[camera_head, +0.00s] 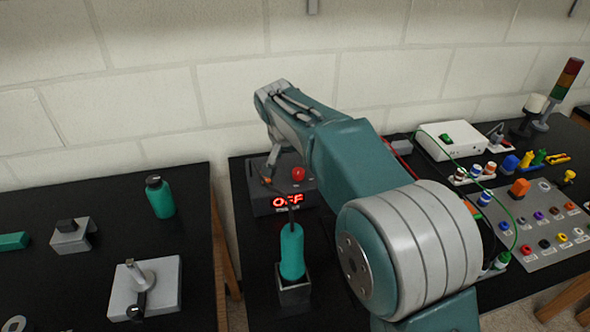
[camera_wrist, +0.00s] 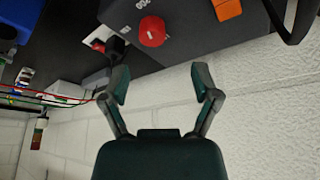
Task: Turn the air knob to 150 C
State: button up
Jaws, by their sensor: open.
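A dark control box (camera_head: 265,204) with a lit red OFF display (camera_head: 288,200) stands on the black table near the wall. A round red knob (camera_head: 298,173) sits on its top. In the wrist view the red knob (camera_wrist: 152,31) lies beyond the fingertips, clear of them, with small white marking beside it that I cannot fully read. My gripper (camera_wrist: 162,83) is open and empty. In the head view its end (camera_head: 271,168) is thin and dark over the left part of the box, left of the knob, partly hidden by my arm.
An orange switch (camera_wrist: 227,9) is beside the knob. A teal-handled tool (camera_head: 291,252) stands in a holder in front of the box. A panel of coloured sockets (camera_head: 533,252) and a white box (camera_head: 449,139) lie right. The wall (camera_wrist: 250,100) is close behind.

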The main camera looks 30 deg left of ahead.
aim_at(298, 170)
jog(key=x, duration=0.2)
jog(key=d+x, duration=0.1)
jog(key=x, duration=0.2)
jog(key=shift+w+d+f, duration=0.1)
jog(key=shift+w+f, duration=0.25)
jog(key=shift+f, duration=0.25)
jog(key=shift+w+a+f, duration=0.1)
jog(key=shift+a+f, duration=0.25)
jog(key=shift+a, duration=0.05)
jog(key=shift+d, duration=0.2)
grip_shut()
